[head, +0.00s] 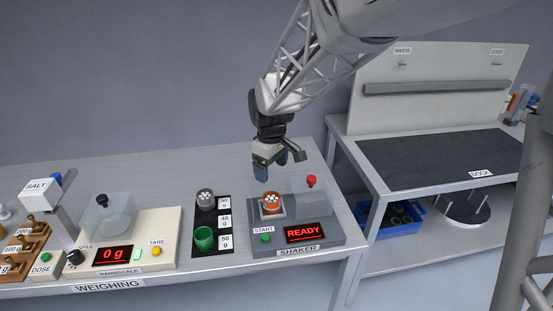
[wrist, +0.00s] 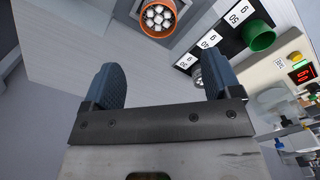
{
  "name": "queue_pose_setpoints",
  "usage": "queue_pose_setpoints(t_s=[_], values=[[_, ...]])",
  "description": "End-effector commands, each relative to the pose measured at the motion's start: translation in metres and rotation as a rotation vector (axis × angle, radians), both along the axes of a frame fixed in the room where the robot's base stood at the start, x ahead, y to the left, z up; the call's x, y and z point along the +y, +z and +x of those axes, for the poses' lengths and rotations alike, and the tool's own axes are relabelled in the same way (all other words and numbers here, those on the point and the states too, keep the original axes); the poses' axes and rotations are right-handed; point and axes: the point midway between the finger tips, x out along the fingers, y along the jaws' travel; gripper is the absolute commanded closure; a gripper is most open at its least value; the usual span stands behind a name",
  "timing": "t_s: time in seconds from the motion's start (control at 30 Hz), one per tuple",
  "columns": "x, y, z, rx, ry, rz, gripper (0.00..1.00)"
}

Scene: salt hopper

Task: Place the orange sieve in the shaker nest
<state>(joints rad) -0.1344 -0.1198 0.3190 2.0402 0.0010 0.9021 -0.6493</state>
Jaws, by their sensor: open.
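The orange sieve (head: 272,203) stands upright in the square nest of the shaker (head: 289,246). White balls show inside the sieve. In the wrist view the orange sieve (wrist: 158,17) is at the top edge, partly cut off, in front of and apart from the fingers. My gripper (head: 272,172) is open and empty, above and slightly behind the sieve. Its two blue fingers are spread wide in the wrist view (wrist: 160,85). The shaker display reads READY, and its clear cover (head: 309,203) is to the right of the nest.
Left of the shaker, a black rack (head: 212,245) holds a green cup (head: 204,239) and a grey cup (head: 205,200). Further left are the scale (head: 125,250) reading 0 g and the salt hopper (head: 40,190). A separate desk (head: 440,160) stands at right. The bench behind the rack is clear.

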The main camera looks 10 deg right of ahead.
Motion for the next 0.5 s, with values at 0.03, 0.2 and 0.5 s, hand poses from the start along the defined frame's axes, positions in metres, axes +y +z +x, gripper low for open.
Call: queue_pose_setpoints(t_s=[0.03,0.2,0.5], values=[[-0.001,0.002,-0.002,-0.002,-0.004,0.001,0.16],[-0.007,0.012,-0.016,-0.015,-0.045,0.002,0.16],[-0.031,0.048,-0.075,-0.063,-0.208,0.01,0.16]])
